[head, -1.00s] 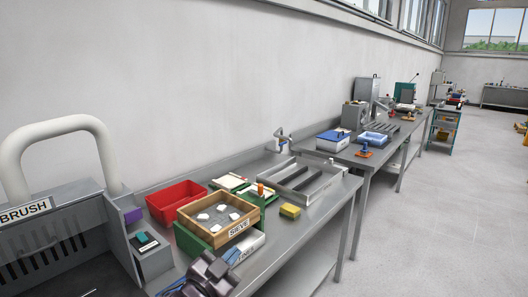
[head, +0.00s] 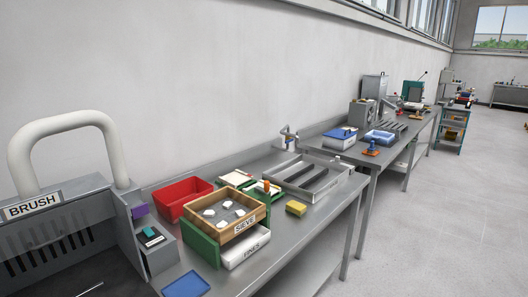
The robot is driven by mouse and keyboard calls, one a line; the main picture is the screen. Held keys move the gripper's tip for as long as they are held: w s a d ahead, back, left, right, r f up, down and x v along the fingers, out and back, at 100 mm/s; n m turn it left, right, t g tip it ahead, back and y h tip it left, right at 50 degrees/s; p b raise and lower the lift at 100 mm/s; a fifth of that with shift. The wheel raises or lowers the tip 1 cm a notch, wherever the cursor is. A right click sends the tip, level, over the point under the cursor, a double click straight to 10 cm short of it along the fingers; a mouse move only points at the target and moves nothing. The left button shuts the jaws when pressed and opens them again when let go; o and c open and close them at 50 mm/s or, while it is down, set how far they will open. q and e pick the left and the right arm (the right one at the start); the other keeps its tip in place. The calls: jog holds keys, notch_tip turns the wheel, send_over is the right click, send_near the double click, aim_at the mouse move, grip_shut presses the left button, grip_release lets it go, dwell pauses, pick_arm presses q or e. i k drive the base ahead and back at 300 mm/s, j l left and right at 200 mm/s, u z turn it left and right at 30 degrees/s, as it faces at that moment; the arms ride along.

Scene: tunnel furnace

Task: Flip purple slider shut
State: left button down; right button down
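A small purple block (head: 140,211), the only purple thing I see and perhaps the slider, sits on the side of the grey cabinet labelled BRUSH (head: 65,240) at the left. It is above a small grey box (head: 158,250) that holds a teal item and a dark item. I cannot tell whether the purple piece is open or shut. Neither of my grippers shows in the head view now.
A blue tray (head: 186,285) lies on the near bench (head: 300,222). Clear floor (head: 440,220) is at right.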

aim_at(138, 209)
jog(key=l+u, duration=0.1)
jog(key=u, duration=0.3)
jog(key=i+l+u, duration=0.1)
jog(key=u, duration=0.25)
jog(key=l+u, duration=0.2)
jog(key=u, duration=0.2)
